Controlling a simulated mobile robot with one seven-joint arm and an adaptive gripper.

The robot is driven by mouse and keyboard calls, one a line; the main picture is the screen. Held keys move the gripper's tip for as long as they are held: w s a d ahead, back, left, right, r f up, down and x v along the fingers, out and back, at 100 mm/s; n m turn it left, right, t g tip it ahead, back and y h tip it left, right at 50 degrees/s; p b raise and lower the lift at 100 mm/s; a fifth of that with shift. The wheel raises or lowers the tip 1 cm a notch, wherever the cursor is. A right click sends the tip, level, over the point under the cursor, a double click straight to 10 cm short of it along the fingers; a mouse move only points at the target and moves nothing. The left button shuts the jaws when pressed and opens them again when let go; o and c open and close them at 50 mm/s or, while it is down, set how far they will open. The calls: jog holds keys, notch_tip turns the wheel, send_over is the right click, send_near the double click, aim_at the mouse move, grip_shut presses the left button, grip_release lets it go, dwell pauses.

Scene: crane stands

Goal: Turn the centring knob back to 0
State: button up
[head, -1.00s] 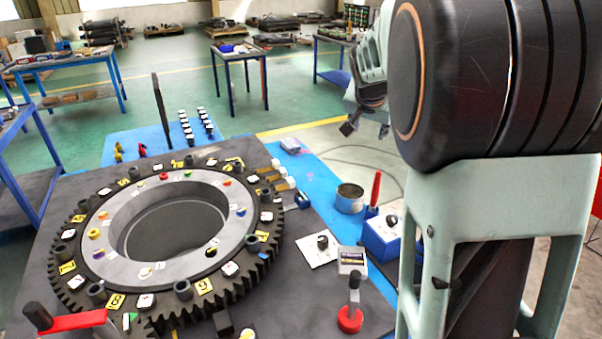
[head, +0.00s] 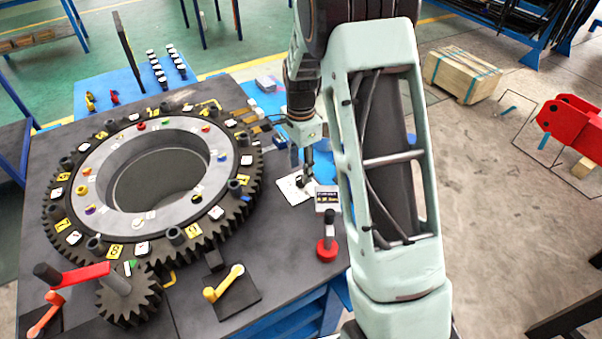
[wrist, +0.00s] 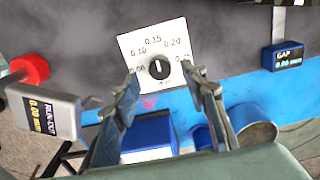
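The centring knob (wrist: 159,68) is a round black knob with a white pointer line, on a white square dial plate (wrist: 172,33). The plate reads 0.10, 0.15, 0.20 along an arc; the end marks are partly hidden by my fingers. The pointer points roughly up, towards 0.15. My gripper (wrist: 159,70) is open, one finger on each side of the knob, with gaps visible between fingers and knob. In the head view my gripper (head: 307,160) hangs just over the dial plate (head: 289,189) and partly hides the knob (head: 301,182).
A run-out display (wrist: 48,112) reads 0.00 mm, left of the plate in the wrist view. A gap display (wrist: 289,57) reads about 0.00 mm at right. A large gear ring (head: 80,225) fills the bench's left.

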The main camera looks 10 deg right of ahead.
aim_at(301, 177)
jog(key=shift+f, duration=1.75)
grip_shut()
